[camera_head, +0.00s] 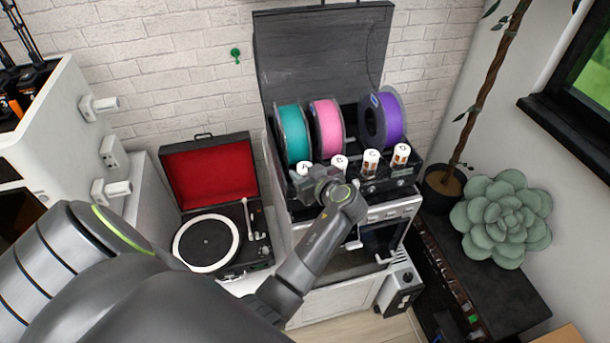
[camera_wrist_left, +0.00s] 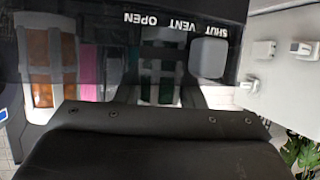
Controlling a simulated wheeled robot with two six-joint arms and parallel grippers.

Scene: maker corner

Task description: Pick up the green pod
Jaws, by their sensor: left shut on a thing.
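My left gripper (camera_head: 314,184) is at the left end of the row of white-topped lettered pieces on the black dry box. In the left wrist view a dark green thing (camera_wrist_left: 160,88), which looks like the green pod, sits between its fingers, and the gripper is shut on it. The pod is mostly hidden by the gripper in the head view. I cannot tell whether it is clear of its seat. My right gripper is not in view.
Teal (camera_head: 292,134), pink (camera_head: 327,127) and purple (camera_head: 381,120) spools stand behind the row under a raised lid (camera_head: 322,50). A record player (camera_head: 208,241) is to the left. A succulent (camera_head: 501,220) is to the right.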

